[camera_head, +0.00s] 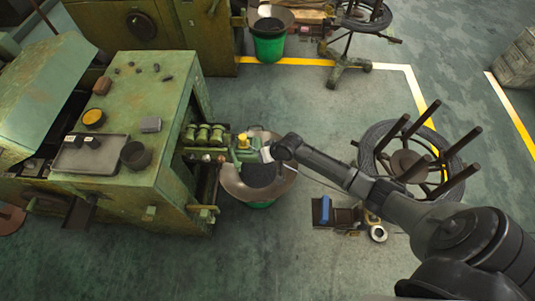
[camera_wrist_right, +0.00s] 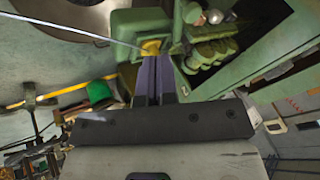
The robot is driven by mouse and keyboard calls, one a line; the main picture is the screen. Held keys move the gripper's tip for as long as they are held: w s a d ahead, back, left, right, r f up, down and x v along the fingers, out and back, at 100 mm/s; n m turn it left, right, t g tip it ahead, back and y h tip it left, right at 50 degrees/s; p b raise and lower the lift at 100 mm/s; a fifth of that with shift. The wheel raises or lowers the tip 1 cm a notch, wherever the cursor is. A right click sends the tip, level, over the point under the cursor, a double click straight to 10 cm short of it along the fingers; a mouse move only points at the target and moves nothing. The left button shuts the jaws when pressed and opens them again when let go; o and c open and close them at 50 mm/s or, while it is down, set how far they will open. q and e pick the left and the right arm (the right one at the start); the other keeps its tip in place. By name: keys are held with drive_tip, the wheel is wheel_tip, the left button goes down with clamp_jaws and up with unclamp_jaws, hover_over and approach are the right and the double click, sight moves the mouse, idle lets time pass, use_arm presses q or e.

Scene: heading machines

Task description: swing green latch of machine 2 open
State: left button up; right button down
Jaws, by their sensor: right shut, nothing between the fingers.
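A worn green machine (camera_head: 165,95) stands at the left of the head view. A green block with a yellow piece (camera_head: 243,142) sits at its right side, and I take this for the latch area. In the right wrist view the green block (camera_wrist_right: 125,28) and yellow piece (camera_wrist_right: 150,47) are straight ahead of the fingertips. My right gripper (camera_wrist_right: 157,62) is shut and empty, its fingertips at or very close to the yellow piece; I cannot tell if they touch. In the head view my right arm reaches in from the right and its fingers are hard to make out. My left gripper is not in view.
A wide pan on a green bucket (camera_head: 283,183) is below the wrist. Green rollers (camera_head: 205,134) lie beside the block. A wire coil stand (camera_head: 410,165) and small parts (camera_head: 345,217) stand right. A second green bucket (camera_head: 268,42) is at the back. Floor at bottom is clear.

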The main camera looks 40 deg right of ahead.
drive_tip(key=shift+v, duration=1.25)
drive_tip(key=shift+a, duration=0.1)
